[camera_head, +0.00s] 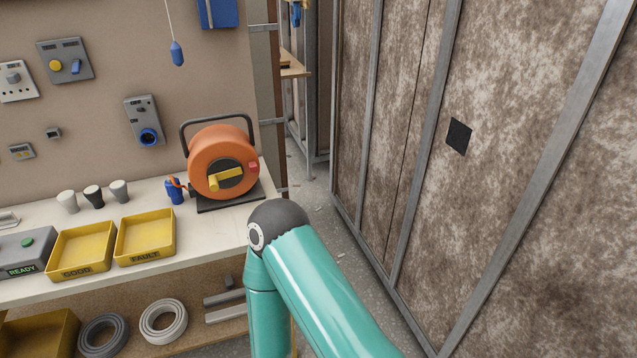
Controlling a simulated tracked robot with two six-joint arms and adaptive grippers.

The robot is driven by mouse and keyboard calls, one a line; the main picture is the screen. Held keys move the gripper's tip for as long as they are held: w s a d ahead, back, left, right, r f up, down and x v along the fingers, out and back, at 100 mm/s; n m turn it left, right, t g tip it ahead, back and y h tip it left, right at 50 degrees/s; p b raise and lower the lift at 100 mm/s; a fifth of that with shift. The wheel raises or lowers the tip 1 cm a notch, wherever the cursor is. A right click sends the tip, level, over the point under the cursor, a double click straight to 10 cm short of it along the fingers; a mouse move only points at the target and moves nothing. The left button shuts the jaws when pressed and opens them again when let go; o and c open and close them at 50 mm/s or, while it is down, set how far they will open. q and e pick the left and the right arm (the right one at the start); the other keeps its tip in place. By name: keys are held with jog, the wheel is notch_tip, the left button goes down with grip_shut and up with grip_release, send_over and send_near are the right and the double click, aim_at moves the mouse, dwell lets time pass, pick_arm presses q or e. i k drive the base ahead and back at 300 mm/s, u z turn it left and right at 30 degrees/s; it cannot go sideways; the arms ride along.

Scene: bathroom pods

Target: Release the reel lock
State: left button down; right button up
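The orange cable reel (219,152) stands upright in its dark frame at the right end of the workbench. A yellow crank handle (226,181) shows on the dark hub of its face. A small red piece (253,167) sits at the right side of the hub; I cannot tell which position it is in. A blue plug (174,191) lies at the reel's left side. A teal and grey arm of mine comes in from the bottom, with its joint in front of the bench's right end. Neither gripper is in view.
On the bench (207,229) are yellow GOOD (80,273) and FAULT (145,256) trays, a grey READY box (22,252) and several small cups. Sockets and switches hang on the wall behind. A brown insulated wall (400,110) stands right, with open floor between.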

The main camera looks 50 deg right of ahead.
aim_at(252, 166)
jog(key=z, duration=0.65)
jog(key=i, duration=0.2)
jog(key=u, duration=0.3)
jog(key=k, duration=0.25)
jog(key=u, duration=1.7)
jog(key=i, duration=0.1)
jog(key=z, duration=2.55)
